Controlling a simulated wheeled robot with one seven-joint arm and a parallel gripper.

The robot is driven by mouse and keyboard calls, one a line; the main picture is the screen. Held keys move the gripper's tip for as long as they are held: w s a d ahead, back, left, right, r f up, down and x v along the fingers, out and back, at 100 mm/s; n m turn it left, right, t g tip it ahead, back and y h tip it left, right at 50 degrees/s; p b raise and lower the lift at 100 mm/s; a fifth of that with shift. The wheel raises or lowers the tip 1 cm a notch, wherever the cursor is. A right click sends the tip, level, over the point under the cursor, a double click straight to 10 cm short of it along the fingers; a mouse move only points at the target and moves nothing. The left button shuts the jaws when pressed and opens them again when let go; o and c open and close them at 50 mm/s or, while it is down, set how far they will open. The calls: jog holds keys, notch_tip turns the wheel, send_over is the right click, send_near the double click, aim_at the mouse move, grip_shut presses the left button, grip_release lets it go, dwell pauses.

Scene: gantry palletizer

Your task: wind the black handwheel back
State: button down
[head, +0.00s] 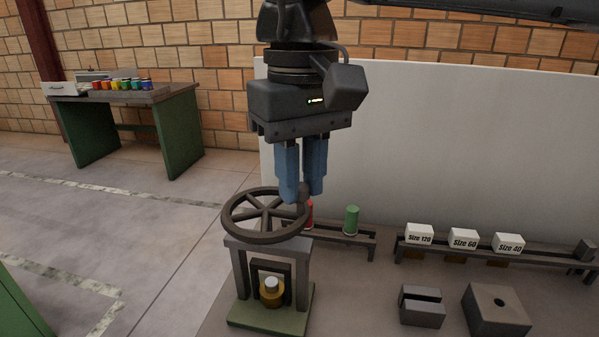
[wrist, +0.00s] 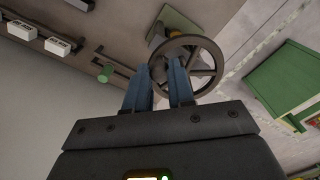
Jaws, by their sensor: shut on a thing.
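The black handwheel (head: 231,222) lies flat on top of a small grey stand with a green base, left of centre in the head view. A dark knob (head: 304,188) stands up from its right rim. My gripper (head: 303,196) points down at that side of the wheel, with its blue fingers shut on the knob. In the wrist view the handwheel (wrist: 216,63) shows beyond the fingers, and my gripper (wrist: 165,72) has the knob (wrist: 158,71) between its tips. The fingers partly hide the knob.
Behind the wheel, a low rack (head: 340,238) holds a red cylinder (head: 310,213) and a green cylinder (head: 351,220). A rail with white size blocks (head: 463,239) stands at right, above two grey blocks (head: 497,311). A pale panel (head: 430,140) stands behind.

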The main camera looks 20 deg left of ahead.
dwell(0.4)
jog(key=c, duration=1)
grip_release()
jog(key=shift+r, duration=3.9)
